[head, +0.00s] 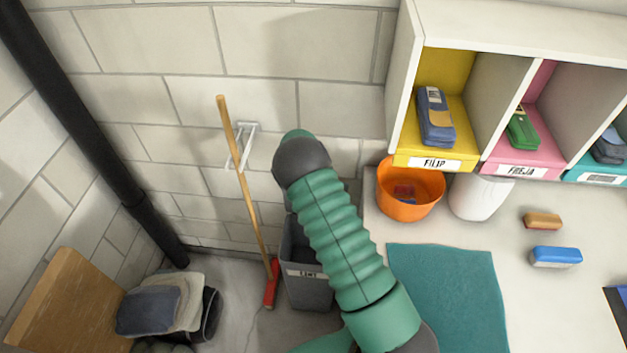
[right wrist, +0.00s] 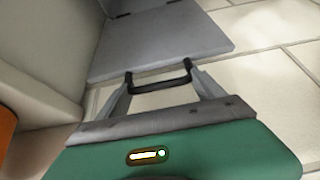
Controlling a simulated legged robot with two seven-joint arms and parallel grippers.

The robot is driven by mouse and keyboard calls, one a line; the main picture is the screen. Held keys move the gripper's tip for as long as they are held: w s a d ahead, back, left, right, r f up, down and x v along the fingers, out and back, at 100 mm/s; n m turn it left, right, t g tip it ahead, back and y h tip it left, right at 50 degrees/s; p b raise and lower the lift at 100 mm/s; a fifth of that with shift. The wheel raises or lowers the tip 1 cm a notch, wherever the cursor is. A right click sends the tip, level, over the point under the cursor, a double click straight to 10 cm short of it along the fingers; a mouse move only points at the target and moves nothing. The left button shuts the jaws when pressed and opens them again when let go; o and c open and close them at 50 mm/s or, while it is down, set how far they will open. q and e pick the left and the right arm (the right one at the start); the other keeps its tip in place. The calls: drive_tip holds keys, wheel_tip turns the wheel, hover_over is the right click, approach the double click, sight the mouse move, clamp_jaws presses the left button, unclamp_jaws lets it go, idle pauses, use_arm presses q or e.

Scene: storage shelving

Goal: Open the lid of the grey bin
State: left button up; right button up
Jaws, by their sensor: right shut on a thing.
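The grey bin (head: 306,290) stands on the floor against the wall in the head view, with a white label on its front. My right arm covers its right side, and its top looks dark and open where it shows. In the right wrist view a flat grey panel (right wrist: 160,45), which looks like the lid, lies just beyond my right gripper (right wrist: 158,76). The gripper's two fingers are shut on a dark bar-shaped handle (right wrist: 160,88) that spans between their tips. In the head view this gripper is hidden beyond the arm's dark wrist. My left gripper is not in view.
A broom (head: 245,180) leans on the wall just left of the bin. Folded cloths (head: 160,305) and a wooden board (head: 65,300) are at lower left. On the right are a bench with an orange bucket (head: 409,190), a teal mat (head: 450,300) and shelf cubbies (head: 490,25).

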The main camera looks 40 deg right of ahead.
drive_tip(key=shift+w+d+f+b, duration=0.15)
drive_tip(key=shift+w+d+b, duration=0.2)
drive_tip(key=shift+w+d, duration=0.45)
drive_tip(key=o, duration=1.8)
drive_tip(key=shift+d, duration=0.1)
drive_tip(key=shift+o, duration=1.3)
use_arm(q)
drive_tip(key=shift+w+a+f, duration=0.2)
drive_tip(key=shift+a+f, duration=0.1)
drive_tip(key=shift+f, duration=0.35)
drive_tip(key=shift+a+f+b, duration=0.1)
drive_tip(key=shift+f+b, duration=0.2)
drive_tip(key=shift+b, duration=0.05)
use_arm(e)
drive_tip(key=v, duration=1.7)
drive_tip(key=shift+a, duration=0.2)
drive_tip(key=shift+w+d+f, duration=0.15)
